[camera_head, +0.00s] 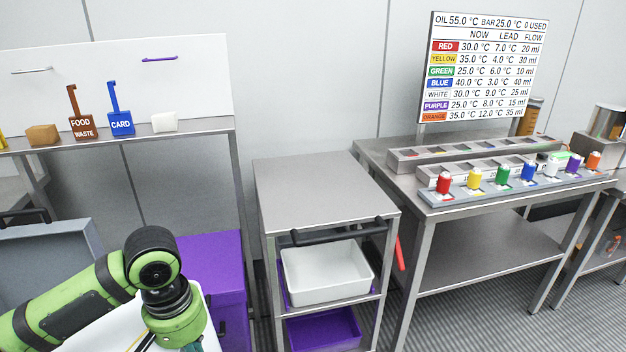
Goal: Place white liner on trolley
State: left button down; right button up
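The trolley (325,195) is a steel cart in the middle with a bare flat top and a black handle on its front. A white tub (327,275), which may be the white liner, sits on its middle level, with purple edges showing beside it. A small white block (164,122) lies on the shelf at the left; I cannot tell if this is the liner instead. My green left arm comes in at the lower left, left of the trolley. Its gripper is cut off by the bottom edge. My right arm is not in view.
A purple tray (325,330) sits low in the trolley. A purple bin (215,275) stands left of it. The steel bench (480,205) at right carries several coloured drums. The shelf (200,124) holds a brown block, FOOD WASTE tag and CARD tag. The trolley top is clear.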

aim_at(323, 196)
jog(key=i+l+u, duration=0.2)
jog(key=l, duration=0.35)
jog(key=l+u, duration=0.25)
jog(key=l, duration=0.3)
jog(key=l+u, duration=0.2)
jog(key=l, duration=0.4)
jog(key=i+l+u, duration=0.1)
jog(key=l+u, duration=0.15)
jog(key=l, duration=0.65)
jog(key=l+u, duration=0.2)
jog(key=l, duration=0.75)
jog(key=i, duration=0.05)
